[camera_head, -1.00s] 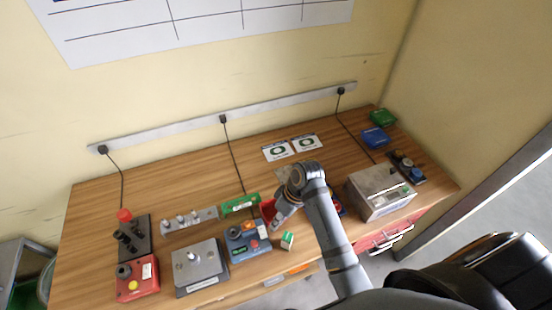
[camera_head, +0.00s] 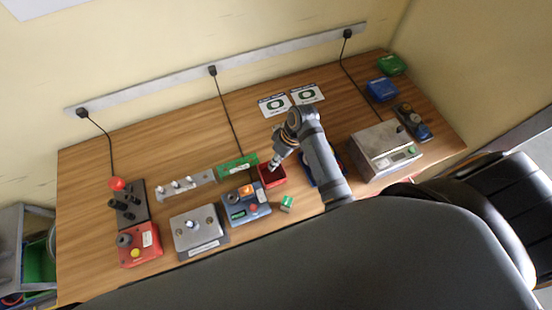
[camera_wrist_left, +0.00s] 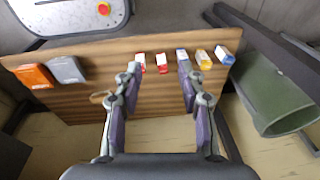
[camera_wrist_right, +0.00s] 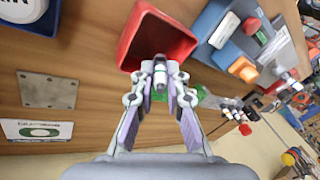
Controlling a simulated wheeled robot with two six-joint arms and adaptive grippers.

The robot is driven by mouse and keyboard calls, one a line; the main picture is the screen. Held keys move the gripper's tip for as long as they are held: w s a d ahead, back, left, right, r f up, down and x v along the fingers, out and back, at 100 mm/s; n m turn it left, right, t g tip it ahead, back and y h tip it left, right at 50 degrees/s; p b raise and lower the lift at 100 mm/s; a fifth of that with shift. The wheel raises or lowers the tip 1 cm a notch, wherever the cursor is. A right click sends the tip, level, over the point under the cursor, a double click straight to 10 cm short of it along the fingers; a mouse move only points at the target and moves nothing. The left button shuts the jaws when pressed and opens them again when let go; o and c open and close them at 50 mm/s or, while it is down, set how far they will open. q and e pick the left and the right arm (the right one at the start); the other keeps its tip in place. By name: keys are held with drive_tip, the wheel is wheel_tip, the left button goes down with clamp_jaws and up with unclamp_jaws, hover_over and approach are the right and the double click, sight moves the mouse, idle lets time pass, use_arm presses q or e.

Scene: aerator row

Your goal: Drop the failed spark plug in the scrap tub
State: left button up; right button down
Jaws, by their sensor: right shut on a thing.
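A red open tub (camera_head: 272,180) stands near the middle of the bench, and it also shows in the right wrist view (camera_wrist_right: 180,40). My right gripper (camera_head: 275,164) is at the tub's rim in the head view. In the right wrist view my right gripper (camera_wrist_right: 159,82) is shut on a small pale grey plug (camera_wrist_right: 159,72), whose end overlaps the tub's rim. I cannot tell how far the plug is above or inside the tub. My left gripper (camera_wrist_left: 158,76) is open and empty in the left wrist view, away from the tub.
A blue-grey box with buttons (camera_head: 245,203) stands beside the tub. A plug rack (camera_head: 185,185), a green block (camera_head: 237,165) and a grey fixture (camera_head: 197,230) lie to the left. A metal scale-like box (camera_head: 385,150) is at right.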

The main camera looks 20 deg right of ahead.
drive_tip(key=shift+s, duration=0.1)
drive_tip(key=c, duration=1.3)
unclamp_jaws()
drive_tip(key=shift+s+r, duration=0.15)
wheel_tip(320, 180, up, 6)
drive_tip(key=shift+r, duration=0.15)
use_arm(q)
drive_tip(key=s, duration=0.2)
drive_tip(key=shift+s+a+f, duration=0.1)
drive_tip(key=shift+s+a, duration=0.2)
use_arm(e)
drive_tip(key=shift+r, duration=0.35)
